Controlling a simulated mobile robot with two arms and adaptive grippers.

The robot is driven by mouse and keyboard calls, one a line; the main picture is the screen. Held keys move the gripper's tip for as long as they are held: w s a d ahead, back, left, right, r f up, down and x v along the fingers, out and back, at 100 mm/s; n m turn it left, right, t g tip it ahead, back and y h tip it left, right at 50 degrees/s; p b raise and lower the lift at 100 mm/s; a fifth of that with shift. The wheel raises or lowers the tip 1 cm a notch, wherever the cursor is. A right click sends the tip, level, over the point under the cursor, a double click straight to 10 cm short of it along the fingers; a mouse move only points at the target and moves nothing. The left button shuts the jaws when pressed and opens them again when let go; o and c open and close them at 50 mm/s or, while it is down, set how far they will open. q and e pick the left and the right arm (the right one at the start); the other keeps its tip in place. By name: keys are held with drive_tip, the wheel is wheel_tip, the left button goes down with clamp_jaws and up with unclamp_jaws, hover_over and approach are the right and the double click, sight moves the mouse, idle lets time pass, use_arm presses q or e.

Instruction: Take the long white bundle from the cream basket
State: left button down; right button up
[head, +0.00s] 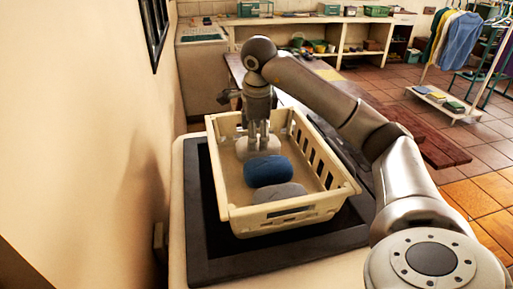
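The cream basket (289,209) stands on a dark mat on the pale counter at the lower centre. The long white bundle (272,148) lies at the back inside it, partly covered by my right gripper. A blue bundle (263,171) lies in front of it, and a grey bundle (279,193) lies nearest the front wall. My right gripper (258,146) points down into the basket, with its fingertips at the white bundle. I cannot tell whether the fingers are closed on it. My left gripper is not in view.
The dark mat (215,268) surrounds the basket. A plain wall (80,130) runs close along the left. Behind are shelves with several small containers (248,9). A clothes rack with hanging garments (460,40) stands at the upper right beyond tiled floor.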

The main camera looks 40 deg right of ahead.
drive_tip(key=shift+w+f, duration=0.1)
drive_tip(key=shift+f, duration=0.2)
drive_tip(key=p+x, duration=0.1)
drive_tip(key=x, duration=0.3)
drive_tip(key=shift+d+f, duration=0.1)
drive_tip(key=shift+d, duration=0.1)
drive_tip(key=shift+w+f, duration=0.1)
drive_tip(key=shift+f, duration=0.15)
drive_tip(key=shift+c, duration=0.4)
drive_tip(key=c, duration=0.7)
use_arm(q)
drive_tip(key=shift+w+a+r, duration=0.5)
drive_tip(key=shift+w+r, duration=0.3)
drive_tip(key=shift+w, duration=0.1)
